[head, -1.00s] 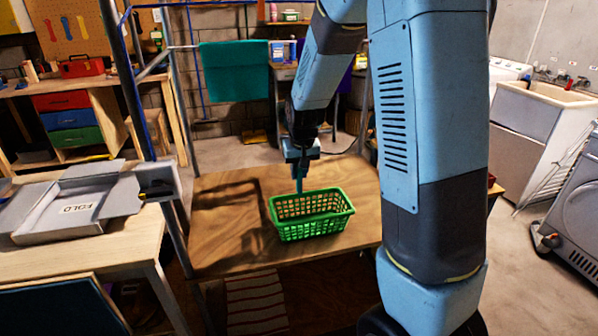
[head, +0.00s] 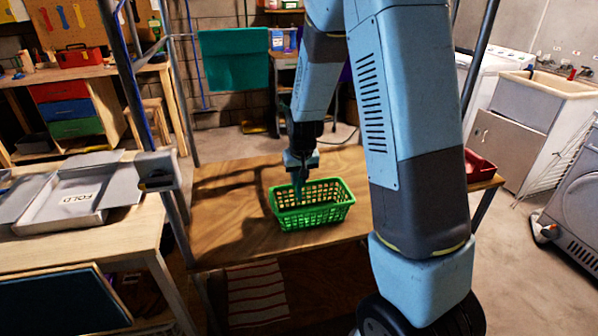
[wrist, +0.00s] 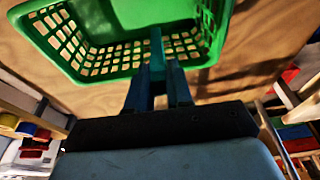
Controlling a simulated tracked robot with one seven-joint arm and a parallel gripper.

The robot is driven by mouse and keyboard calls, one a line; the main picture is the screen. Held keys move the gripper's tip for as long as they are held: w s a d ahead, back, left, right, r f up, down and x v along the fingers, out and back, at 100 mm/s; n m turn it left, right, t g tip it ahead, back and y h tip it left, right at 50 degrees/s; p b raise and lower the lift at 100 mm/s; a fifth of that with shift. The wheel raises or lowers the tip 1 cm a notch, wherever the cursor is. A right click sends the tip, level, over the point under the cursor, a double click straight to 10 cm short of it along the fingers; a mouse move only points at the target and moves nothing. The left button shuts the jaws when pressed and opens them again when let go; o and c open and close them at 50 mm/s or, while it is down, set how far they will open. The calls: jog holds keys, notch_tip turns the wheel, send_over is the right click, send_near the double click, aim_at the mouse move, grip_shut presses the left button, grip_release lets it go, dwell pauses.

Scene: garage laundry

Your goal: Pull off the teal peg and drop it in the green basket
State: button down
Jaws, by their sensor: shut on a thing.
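My gripper (head: 298,188) is low at the far left part of the green basket (head: 312,217). In the wrist view my gripper (wrist: 158,72) is shut on the teal peg (wrist: 157,46), a thin upright bar between its fingers. There the peg's end overlaps the inside of the green basket (wrist: 112,68). In the head view I cannot clearly tell the peg from the fingers. The basket stands upright on the wooden table, and its visible inside looks empty.
The wooden table (head: 215,235) is bare around the basket. A teal cloth (head: 235,58) hangs on a rail behind. A red container (head: 480,167) sits at the right edge, partly behind my arm.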

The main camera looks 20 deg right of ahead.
aim_at(299, 193)
jog(key=shift+s+f+x, duration=0.1)
jog(key=shift+s+x, duration=0.15)
jog(key=shift+x, duration=0.9)
jog(key=shift+s+f+x, duration=0.1)
jog(key=shift+s+x, duration=0.2)
jog(key=shift+x, duration=0.8)
jog(key=shift+s+x, duration=0.25)
jog(key=shift+x, duration=0.9)
jog(key=c, duration=0.9)
grip_release()
jog(key=shift+c, duration=0.2)
